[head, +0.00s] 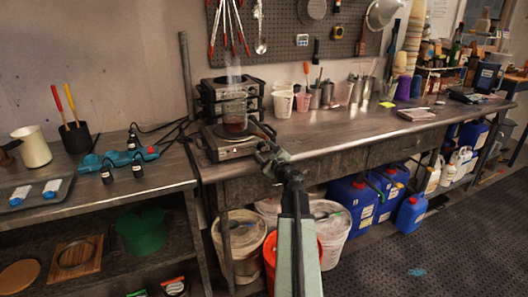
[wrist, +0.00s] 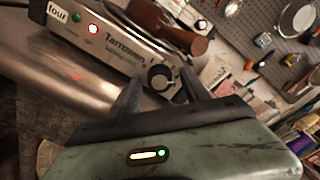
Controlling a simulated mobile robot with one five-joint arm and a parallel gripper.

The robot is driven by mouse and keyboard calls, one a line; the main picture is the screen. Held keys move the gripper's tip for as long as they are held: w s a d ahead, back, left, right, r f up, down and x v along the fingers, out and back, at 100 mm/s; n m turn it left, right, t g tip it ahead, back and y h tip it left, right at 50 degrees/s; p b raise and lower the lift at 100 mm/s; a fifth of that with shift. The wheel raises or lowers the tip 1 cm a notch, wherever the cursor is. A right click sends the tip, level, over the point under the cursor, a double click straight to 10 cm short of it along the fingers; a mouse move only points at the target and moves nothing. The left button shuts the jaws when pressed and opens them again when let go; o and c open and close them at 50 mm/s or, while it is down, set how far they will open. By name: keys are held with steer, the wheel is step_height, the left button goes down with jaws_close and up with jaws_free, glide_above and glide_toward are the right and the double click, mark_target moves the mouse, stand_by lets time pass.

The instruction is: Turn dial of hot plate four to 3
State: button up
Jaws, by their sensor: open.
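Hot plate four (wrist: 110,48) shows its steel front in the wrist view, with a "four" label (wrist: 57,13) and a lit red lamp (wrist: 93,29). Its dial (wrist: 160,76) is a round black knob at the right end of the front. The setting on the dial is too small to read. My gripper (wrist: 160,83) is open, with one dark finger on each side of the dial; I cannot tell whether they touch it. In the head view my gripper (head: 270,152) is at the front right of the lowest hot plate (head: 228,150).
A glass beaker (head: 235,122) with dark red liquid stands on the lowest hot plate. More hot plates (head: 230,92) are stacked behind. A brown wooden handle (wrist: 184,36) sticks out above the dial. White cups (head: 283,103) stand to the right on the metal bench (head: 345,128).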

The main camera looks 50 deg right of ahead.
steer(key=shift+w+a, duration=0.1)
jaws_close()
steer(key=shift+n, duration=3.4)
jaws_free()
